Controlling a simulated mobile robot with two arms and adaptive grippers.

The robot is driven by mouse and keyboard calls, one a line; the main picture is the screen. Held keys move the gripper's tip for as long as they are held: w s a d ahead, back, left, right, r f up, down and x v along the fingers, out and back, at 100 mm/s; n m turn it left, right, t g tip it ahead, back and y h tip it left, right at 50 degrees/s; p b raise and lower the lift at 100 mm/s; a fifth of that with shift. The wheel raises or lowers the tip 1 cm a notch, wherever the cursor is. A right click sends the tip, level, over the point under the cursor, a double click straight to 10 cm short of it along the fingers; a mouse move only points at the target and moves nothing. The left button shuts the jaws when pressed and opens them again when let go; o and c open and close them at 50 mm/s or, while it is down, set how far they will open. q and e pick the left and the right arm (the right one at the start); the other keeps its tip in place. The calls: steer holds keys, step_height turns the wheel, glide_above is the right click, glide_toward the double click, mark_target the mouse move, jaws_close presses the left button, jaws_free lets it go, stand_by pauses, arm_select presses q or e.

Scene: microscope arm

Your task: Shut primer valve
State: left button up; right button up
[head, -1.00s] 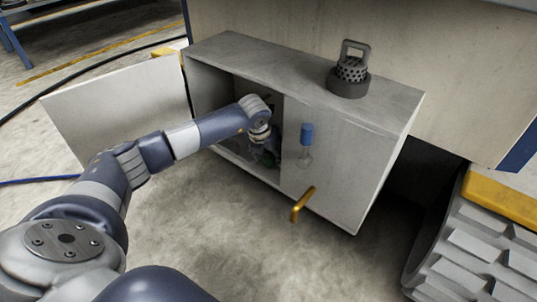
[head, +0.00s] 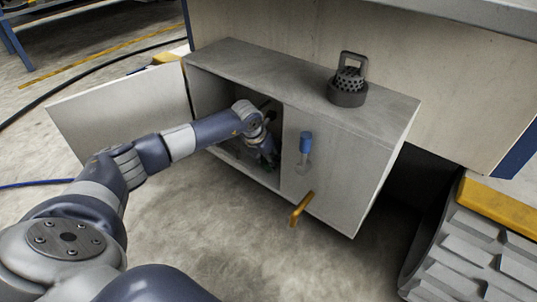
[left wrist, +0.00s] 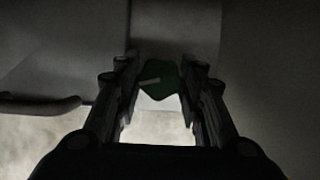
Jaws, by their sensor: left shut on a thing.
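A dark green knob (left wrist: 160,82) with a pale line on its face shows in the left wrist view; I take it to be the primer valve. My left gripper (left wrist: 160,74) has a finger on each side of it and is shut on it. In the head view my left arm reaches into the open left bay of the grey cabinet (head: 344,187), and my left gripper (head: 268,158) is small and dark inside. The valve's body and pipework are hidden or too dark to tell. My right gripper is out of view.
The cabinet door (head: 118,118) stands wide open at the left. A dark perforated strainer (head: 348,85) stands on the cabinet top. A blue-handled item (head: 305,143) and a yellow handle (head: 301,208) are on the front panel. Floor in front is clear.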

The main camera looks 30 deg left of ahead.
mark_target(264, 162)
arm_select(q)
steer(key=shift+m+h+p, duration=0.5)
steer(key=shift+m+p, duration=0.2)
steer(key=shift+m, duration=0.7)
steer(key=o, duration=1)
steer(key=shift+o, duration=0.2)
steer(key=shift+s+a+r, duration=0.15)
steer(key=shift+s+r, duration=0.05)
steer(key=shift+r, duration=0.35)
steer(key=v, duration=0.3)
steer(key=shift+r, duration=0.2)
steer(key=s+a, duration=0.4)
steer(key=s, duration=0.7)
steer(key=shift+s+r, duration=0.2)
steer(key=shift+s, duration=0.05)
